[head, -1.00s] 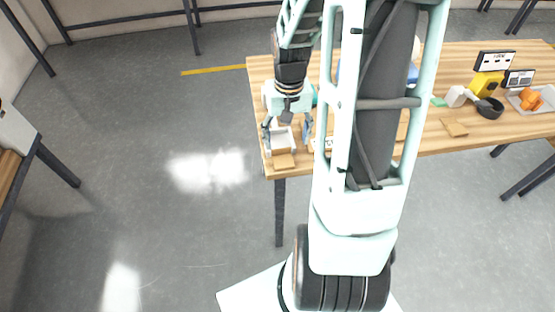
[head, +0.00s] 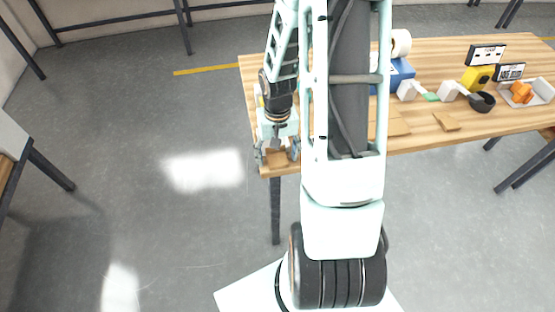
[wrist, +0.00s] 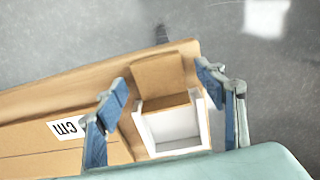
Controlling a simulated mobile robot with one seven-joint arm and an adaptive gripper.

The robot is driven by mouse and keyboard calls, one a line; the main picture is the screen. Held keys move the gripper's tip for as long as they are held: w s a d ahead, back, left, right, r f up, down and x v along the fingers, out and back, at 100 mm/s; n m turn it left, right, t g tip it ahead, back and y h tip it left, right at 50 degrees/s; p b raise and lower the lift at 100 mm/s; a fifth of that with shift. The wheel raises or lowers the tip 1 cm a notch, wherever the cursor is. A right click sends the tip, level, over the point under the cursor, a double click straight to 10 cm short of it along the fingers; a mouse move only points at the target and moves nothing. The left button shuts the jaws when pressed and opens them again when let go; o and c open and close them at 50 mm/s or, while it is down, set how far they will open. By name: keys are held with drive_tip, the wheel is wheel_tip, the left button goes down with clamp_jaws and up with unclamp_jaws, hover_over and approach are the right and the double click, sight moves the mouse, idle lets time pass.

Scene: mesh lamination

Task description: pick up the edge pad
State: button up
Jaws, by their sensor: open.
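A tan block (wrist: 158,76), which looks like the edge pad, sits at the table's edge against the open end of a small white tray (wrist: 178,128) in the wrist view. In the head view the tan piece (head: 277,161) shows at the near left table corner, partly hidden by my gripper (head: 277,153). My gripper (wrist: 161,78) is open and empty, with one blue-padded finger on each side of the block. I cannot tell whether either finger touches it or how high the fingers are.
A label (wrist: 68,127) lies left of the white tray. Open floor lies beyond the table edge.

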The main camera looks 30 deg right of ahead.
drive_tip(key=c, duration=1)
drive_tip(key=shift+r, duration=0.15)
drive_tip(key=shift+c, duration=0.2)
